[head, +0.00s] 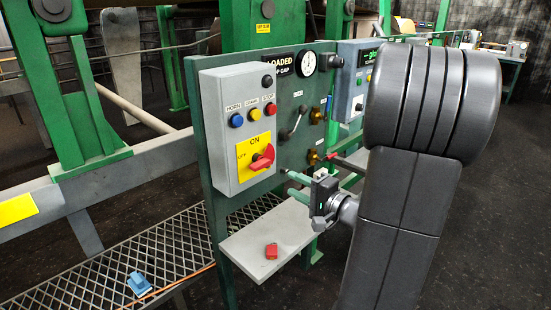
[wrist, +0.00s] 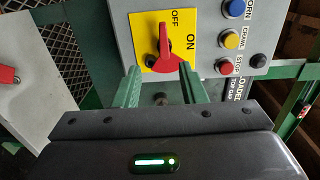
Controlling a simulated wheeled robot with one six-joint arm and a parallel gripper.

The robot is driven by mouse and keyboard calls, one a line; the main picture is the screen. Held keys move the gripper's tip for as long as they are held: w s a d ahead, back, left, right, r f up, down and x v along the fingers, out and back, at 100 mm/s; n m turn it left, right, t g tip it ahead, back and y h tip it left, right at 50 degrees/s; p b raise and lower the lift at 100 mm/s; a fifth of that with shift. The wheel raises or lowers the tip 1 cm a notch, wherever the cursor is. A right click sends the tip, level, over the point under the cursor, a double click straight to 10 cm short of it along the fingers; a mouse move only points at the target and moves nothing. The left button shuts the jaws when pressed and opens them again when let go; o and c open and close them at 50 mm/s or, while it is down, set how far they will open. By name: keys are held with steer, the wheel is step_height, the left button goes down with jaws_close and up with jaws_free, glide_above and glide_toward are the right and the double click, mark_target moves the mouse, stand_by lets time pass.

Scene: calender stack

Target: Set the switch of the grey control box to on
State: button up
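The grey control box (head: 212,130) is mounted on a green panel; it also shows in the wrist view (wrist: 200,15). Its red rotary switch (head: 263,158) sits on a yellow plate marked ON and OFF. In the wrist view the handle of the switch (wrist: 163,42) points up the picture, toward the OFF mark; ON is to its right. My gripper (head: 287,182) is open and empty, just below and right of the switch in the head view. In the wrist view its two green fingers (wrist: 159,68) are apart, their tips near the switch's lower edge. I cannot tell whether they touch it.
Blue, yellow and red buttons (head: 254,114) sit above the switch. A grey shelf (head: 245,242) below the box holds a red padlock-like object (head: 271,251). A crank lever (head: 293,124) and gauge (head: 308,63) are on the panel to the right.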

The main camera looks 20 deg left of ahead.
mark_target(264, 166)
steer(key=p+x, duration=0.1)
steer(key=x, duration=0.3)
steer(key=p+x, duration=0.1)
steer(key=x, duration=0.4)
steer(key=p+x, duration=0.1)
steer(key=x, duration=0.4)
steer(key=shift+w+r, duration=0.3)
steer(key=shift+w, duration=0.05)
steer(key=shift+d, duration=0.1)
steer(key=shift+c, duration=0.4)
jaws_close()
